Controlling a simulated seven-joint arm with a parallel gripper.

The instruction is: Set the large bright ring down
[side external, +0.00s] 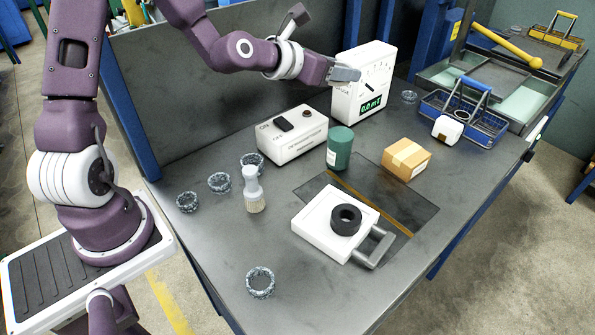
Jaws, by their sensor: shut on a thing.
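My gripper (345,74) is at the upper middle, in front of the upper left face of the white meter (375,75). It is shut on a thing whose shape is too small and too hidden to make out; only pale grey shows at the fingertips. I cannot tell whether the gripper touches the meter. The meter's green display reads 0.0 mT. I cannot tell from this view which ring is the large bright one.
Several speckled rings (260,281) lie about the bench. The front left bench is mostly clear.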

